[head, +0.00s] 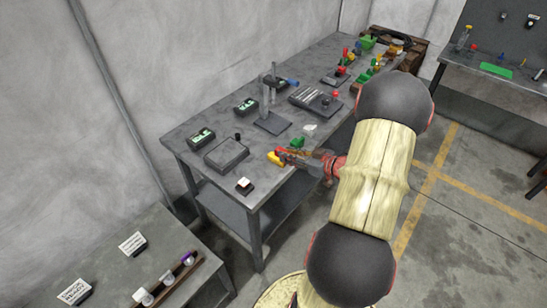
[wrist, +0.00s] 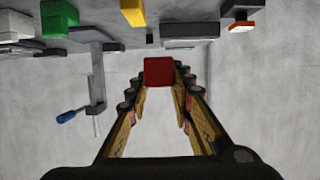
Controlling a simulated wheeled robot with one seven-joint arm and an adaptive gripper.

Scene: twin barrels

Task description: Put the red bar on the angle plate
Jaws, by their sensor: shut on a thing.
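The red bar (wrist: 158,72) is between the fingertips of my gripper (wrist: 158,85) in the wrist view, with one end face toward the camera. My gripper is shut on it. In the head view my gripper (head: 293,157) is over the near edge of the grey table, beside a yellow block (head: 275,159); a small red patch (head: 281,150) shows at its tip. A grey stand with a flat base (head: 272,124) and upright posts is further back on the table. I cannot tell for sure whether this is the angle plate.
A flat grey tray (head: 226,154) and a small white-topped block (head: 244,185) lie left of my gripper. A green block (head: 298,142) is just behind it. Black labelled boxes (head: 202,137) and a blue-handled tool (wrist: 66,117) are near the stand. A lower table (head: 115,270) is at front left.

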